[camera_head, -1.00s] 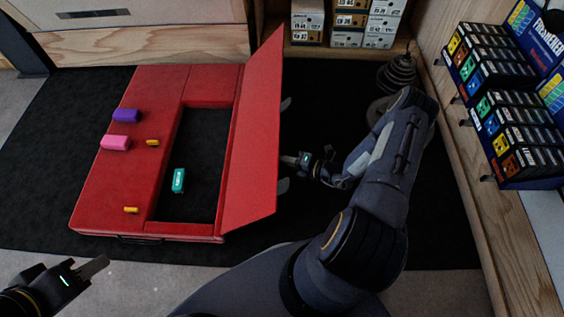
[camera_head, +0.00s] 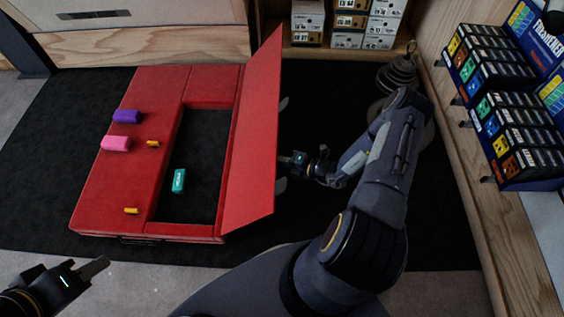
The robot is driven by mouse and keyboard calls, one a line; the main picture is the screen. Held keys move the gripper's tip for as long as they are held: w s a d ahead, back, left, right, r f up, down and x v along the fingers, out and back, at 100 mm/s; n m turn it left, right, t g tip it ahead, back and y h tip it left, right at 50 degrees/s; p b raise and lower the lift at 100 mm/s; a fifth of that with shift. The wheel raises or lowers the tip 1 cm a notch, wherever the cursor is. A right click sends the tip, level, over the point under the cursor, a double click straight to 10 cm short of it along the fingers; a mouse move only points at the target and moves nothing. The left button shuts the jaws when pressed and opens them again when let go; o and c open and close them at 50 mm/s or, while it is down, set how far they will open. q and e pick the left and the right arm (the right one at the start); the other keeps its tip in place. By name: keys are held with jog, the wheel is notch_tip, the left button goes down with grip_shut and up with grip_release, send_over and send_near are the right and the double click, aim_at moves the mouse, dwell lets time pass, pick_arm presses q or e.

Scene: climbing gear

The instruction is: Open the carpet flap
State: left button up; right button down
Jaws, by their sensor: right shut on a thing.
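The red crash pad (camera_head: 117,190) lies on the black mat with its long carpet flap (camera_head: 254,140) standing up along the right side, steeply raised. The opening beside the flap shows a dark inside. My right gripper (camera_head: 284,159) is at the flap's outer right face, near the middle of its length. It is shut, but the flap hides its fingertips, so what it grips is not clear to see. My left gripper (camera_head: 98,268) is at the lower left, in front of the pad and away from it. Whether its jaws are open is hard to tell.
Purple (camera_head: 127,116) and pink (camera_head: 116,143) blocks and two small yellow pieces sit on the pad. A teal block (camera_head: 179,181) lies in the opening. A rack of coloured boxes (camera_head: 510,130) stands right; shoe boxes (camera_head: 347,39) and stacked weight plates (camera_head: 397,75) are behind.

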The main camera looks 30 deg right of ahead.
jog(key=shift+g+h, duration=0.3)
jog(key=shift+g, duration=0.1)
jog(key=w+a+r+p, duration=0.1)
jog(key=a+r+p, duration=0.2)
jog(key=w+a+r+p, duration=0.1)
jog(key=p, duration=0.1)
jog(key=shift+w+a+r, duration=0.2)
jog(key=shift+w+r, duration=0.1)
jog(key=shift+r, duration=0.1)
jog(key=shift+w+a+r, duration=0.1)
jog(key=shift+w+a, duration=0.15)
jog(key=shift+a, duration=0.1)
jog(key=c, duration=1.8)
grip_release()
jog(key=shift+o, duration=0.2)
jog(key=shift+s, duration=0.1)
jog(key=s+a+p+v, duration=0.1)
jog(key=v, duration=0.7)
jog(key=shift+s+a+p, duration=0.15)
jog(key=shift+s+p, duration=0.15)
jog(key=shift+p, duration=0.1)
